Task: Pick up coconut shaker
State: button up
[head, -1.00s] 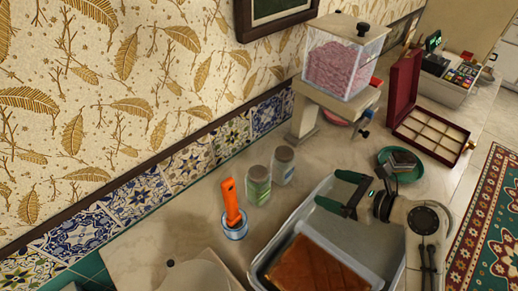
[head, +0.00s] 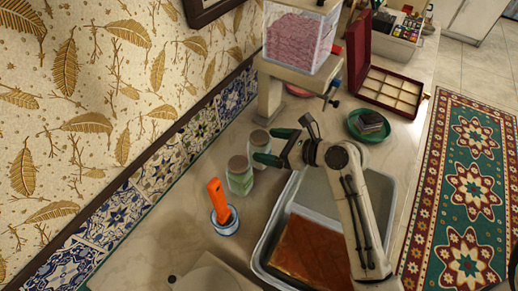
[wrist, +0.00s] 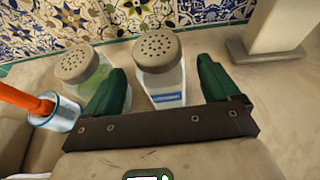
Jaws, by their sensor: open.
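Two glass shakers with perforated grey-brown caps stand upright on the counter. One has a blue label (wrist: 168,88); in the head view it (head: 259,139) is partly hidden by my gripper. The other has green on it (head: 240,176) and stands just left of it in the wrist view (wrist: 88,72). I cannot read the labels, so I cannot tell which is the coconut shaker. My gripper (head: 270,147) is open, its green fingers at the blue-labelled shaker. In the wrist view the fingers (wrist: 161,68) appear on either side of that shaker; contact is not clear.
A cup (head: 225,221) with an orange-handled tool (head: 216,194) stands left of the shakers. A tray (head: 261,243) with brown pastry (head: 309,248) lies below my arm. A pink-filled dispenser (head: 298,42) stands behind. The tiled wall (head: 158,171) borders the counter.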

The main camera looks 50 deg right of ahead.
jog(key=x, duration=0.4)
jog(key=shift+c, duration=0.2)
jog(key=shift+d, duration=0.1)
jog(key=c, duration=1.2)
jog(key=shift+o, duration=0.2)
